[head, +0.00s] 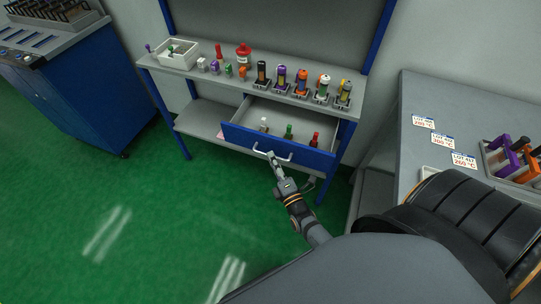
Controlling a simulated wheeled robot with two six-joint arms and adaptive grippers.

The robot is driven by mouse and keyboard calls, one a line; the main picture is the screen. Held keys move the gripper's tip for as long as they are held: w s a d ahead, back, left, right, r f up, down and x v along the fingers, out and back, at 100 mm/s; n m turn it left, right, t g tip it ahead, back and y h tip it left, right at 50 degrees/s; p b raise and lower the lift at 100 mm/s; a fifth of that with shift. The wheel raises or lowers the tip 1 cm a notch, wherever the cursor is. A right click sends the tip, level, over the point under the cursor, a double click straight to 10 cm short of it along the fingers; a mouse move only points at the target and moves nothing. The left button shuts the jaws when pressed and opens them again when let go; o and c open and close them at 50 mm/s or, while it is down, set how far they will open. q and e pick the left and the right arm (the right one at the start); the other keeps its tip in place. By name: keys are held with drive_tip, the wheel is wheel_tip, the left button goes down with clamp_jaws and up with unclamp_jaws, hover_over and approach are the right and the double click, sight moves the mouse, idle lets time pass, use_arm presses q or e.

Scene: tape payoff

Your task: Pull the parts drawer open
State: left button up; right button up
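The parts drawer (275,142) has a blue front and is slid out from under the grey workbench top. Inside it stand a white part (264,126), a green part (288,131) and a red part (314,139). A pale bar handle (286,160) runs along the drawer front. My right gripper (272,157) is at the middle of this handle, its fingers on or right beside the bar. The fingertips are too small to show whether they are closed around it. My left gripper is not in view.
The workbench (210,75) carries a white bin (174,53), small coloured parts and several bottles in holders. A blue cabinet (70,95) stands at left. A grey table (415,150) with lot labels stands at right. The green floor in front of the drawer is clear.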

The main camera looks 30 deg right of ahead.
drive_tip(key=s+f, duration=0.1)
drive_tip(key=s, duration=0.8)
drive_tip(key=shift+s+a, duration=0.3)
drive_tip(key=shift+s, duration=0.05)
drive_tip(key=shift+f, duration=0.1)
drive_tip(key=s+f+m+g+y+p, duration=0.15)
drive_tip(key=s+f+m+g, duration=0.3)
drive_tip(key=f, duration=0.55)
drive_tip(key=s+f+m+g+h+p, duration=0.1)
drive_tip(key=s+f+m+g+p, duration=0.25)
drive_tip(key=f, duration=0.75)
drive_tip(key=s+d+f+m+g, duration=0.1)
drive_tip(key=s+f+m+g, duration=0.2)
drive_tip(key=s, duration=0.3)
drive_tip(key=s+d+f+m+g, duration=0.2)
drive_tip(key=s+f+m+g, duration=0.1)
drive_tip(key=s, duration=0.3)
drive_tip(key=s+d+f+m+g+p, duration=0.1)
drive_tip(key=s+f+m+g, duration=0.3)
drive_tip(key=s, duration=0.3)
drive_tip(key=shift+d+f+m, duration=0.25)
drive_tip(key=shift+d+m, duration=0.05)
